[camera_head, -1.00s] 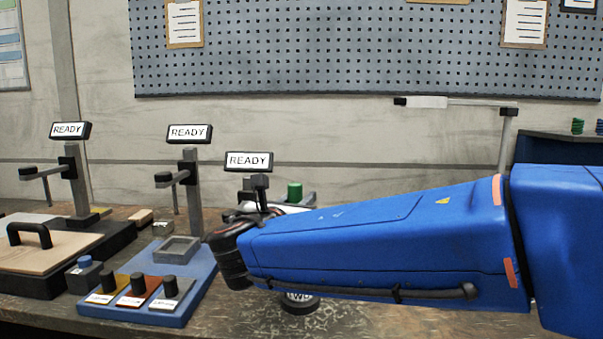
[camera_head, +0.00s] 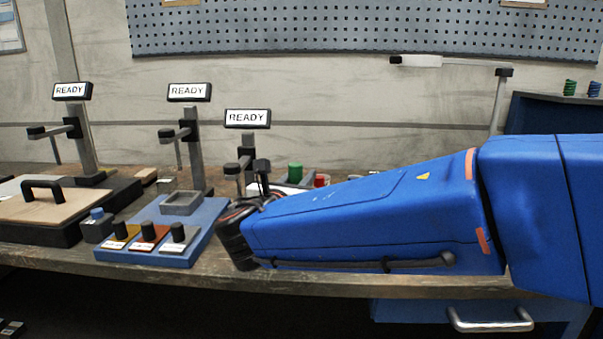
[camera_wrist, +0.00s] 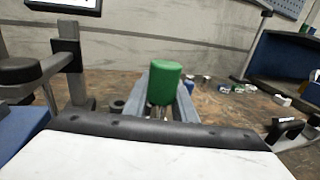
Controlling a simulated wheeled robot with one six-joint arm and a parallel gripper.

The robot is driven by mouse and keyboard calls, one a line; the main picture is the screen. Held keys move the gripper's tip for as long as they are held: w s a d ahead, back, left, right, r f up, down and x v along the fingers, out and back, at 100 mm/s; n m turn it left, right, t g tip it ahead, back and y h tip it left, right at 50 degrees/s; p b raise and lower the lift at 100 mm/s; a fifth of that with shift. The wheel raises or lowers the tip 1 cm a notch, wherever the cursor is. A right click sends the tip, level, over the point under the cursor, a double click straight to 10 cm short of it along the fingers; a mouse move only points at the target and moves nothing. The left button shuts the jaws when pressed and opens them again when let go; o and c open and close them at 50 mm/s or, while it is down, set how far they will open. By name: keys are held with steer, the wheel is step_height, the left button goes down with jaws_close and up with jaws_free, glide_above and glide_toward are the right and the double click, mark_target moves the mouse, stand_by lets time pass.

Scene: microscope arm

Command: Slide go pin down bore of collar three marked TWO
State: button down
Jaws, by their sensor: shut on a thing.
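The green-topped pin (camera_wrist: 165,84) stands upright between the grey fingers of my gripper (camera_wrist: 162,101) in the wrist view. My gripper is shut on it. The green top also shows above my arm in the head view (camera_head: 295,172). The pin's lower end is hidden behind my wrist housing. No collar marked TWO can be read now; my arm covers the bench in front of the right-hand stand. A small dark ring (camera_wrist: 117,105) lies just left of the fingers in the wrist view, with no readable mark.
A stand with a READY sign (camera_head: 247,119) is close left of my gripper. A blue base (camera_head: 192,247) with several black knobs lies left of my wrist. A red piece (camera_head: 321,180) shows behind my arm. Small items (camera_wrist: 240,88) lie on the bench at right.

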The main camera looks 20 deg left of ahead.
steer(key=shift+f, duration=2.15)
steer(key=shift+f, duration=2.8)
steer(key=c, duration=1.4)
jaws_free()
steer(key=s, duration=1.7)
steer(key=shift+s+a, duration=0.1)
steer(key=shift+s, duration=0.15)
